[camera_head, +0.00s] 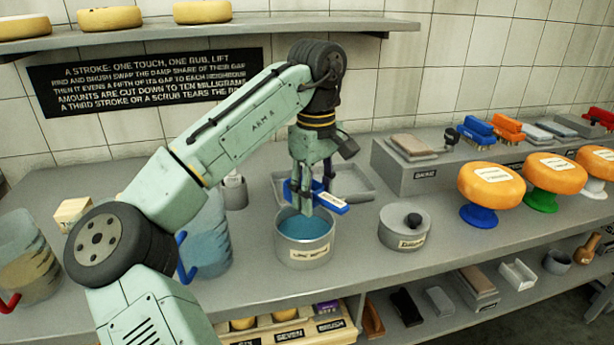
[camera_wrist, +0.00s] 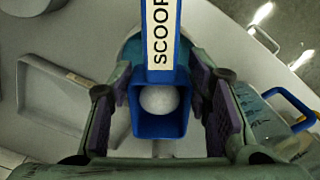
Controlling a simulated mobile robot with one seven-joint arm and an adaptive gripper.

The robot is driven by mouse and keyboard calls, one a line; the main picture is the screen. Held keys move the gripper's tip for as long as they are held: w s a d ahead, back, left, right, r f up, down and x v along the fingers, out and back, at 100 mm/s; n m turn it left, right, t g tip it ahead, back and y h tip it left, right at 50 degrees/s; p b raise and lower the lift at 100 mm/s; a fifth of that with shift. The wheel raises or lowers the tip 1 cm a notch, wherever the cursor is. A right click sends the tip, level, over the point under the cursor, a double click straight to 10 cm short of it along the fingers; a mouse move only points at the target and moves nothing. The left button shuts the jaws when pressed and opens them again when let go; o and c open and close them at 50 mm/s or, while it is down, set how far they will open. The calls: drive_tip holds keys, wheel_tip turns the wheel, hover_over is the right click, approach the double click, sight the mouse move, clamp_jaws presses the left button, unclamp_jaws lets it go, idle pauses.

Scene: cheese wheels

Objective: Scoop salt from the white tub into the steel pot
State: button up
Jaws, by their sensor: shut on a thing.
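My gripper (camera_head: 316,192) is shut on a blue scoop (camera_head: 331,200) and holds it over a round steel pot (camera_head: 304,254). The pot is open, holds blue liquid and has a label on its front. In the wrist view, the scoop (camera_wrist: 160,124) sits between my fingers (camera_wrist: 160,112), its handle marked SCOOP. A rounded white heap of salt (camera_wrist: 159,100) lies in its bowl. The pot is mostly hidden below the scoop in that view. A small pale container (camera_head: 234,192) stands behind; I cannot tell whether it is the white tub.
A grey tray (camera_head: 362,184) lies behind the pot. A clear jug with a blue handle (camera_head: 208,240) stands close on the left, partly behind my arm. Orange cheese wheels (camera_head: 491,182) on coloured stands are at the right.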

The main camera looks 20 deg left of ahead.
drive_tip(key=shift+w+a+r, duration=0.1)
drive_tip(key=shift+w+a, duration=0.05)
drive_tip(key=shift+w, duration=0.05)
drive_tip(key=shift+s+t+h, duration=0.3)
drive_tip(key=shift+t+h, duration=0.1)
drive_tip(key=shift+t, duration=0.4)
drive_tip(key=t, duration=0.1)
drive_tip(key=h, duration=0.1)
drive_tip(key=t, duration=0.1)
drive_tip(key=shift+s+a+f+t, duration=0.2)
drive_tip(key=shift+s+a+t, duration=0.05)
drive_tip(key=shift+s+t, duration=0.1)
drive_tip(key=t, duration=0.1)
drive_tip(key=t+h, duration=0.1)
drive_tip(key=shift+s+a+f+t+h, duration=0.1)
drive_tip(key=shift+s+f+t+h, duration=0.1)
drive_tip(key=shift+s+t+h, duration=0.15)
drive_tip(key=shift+s+a+f+t+h+b, duration=0.15)
drive_tip(key=shift+f+t+h+b, duration=0.2)
drive_tip(key=shift+t+b, duration=0.4)
drive_tip(key=t+b, duration=0.1)
drive_tip(key=b, duration=0.2)
drive_tip(key=t+h+b, duration=0.1)
drive_tip(key=t+b, duration=0.1)
drive_tip(key=b, duration=0.2)
drive_tip(key=f+t+h+b, duration=0.1)
drive_tip(key=b, duration=0.2)
drive_tip(key=shift+s+a+f+b, duration=0.1)
drive_tip(key=shift+s+b, duration=0.15)
drive_tip(key=shift+b, duration=0.15)
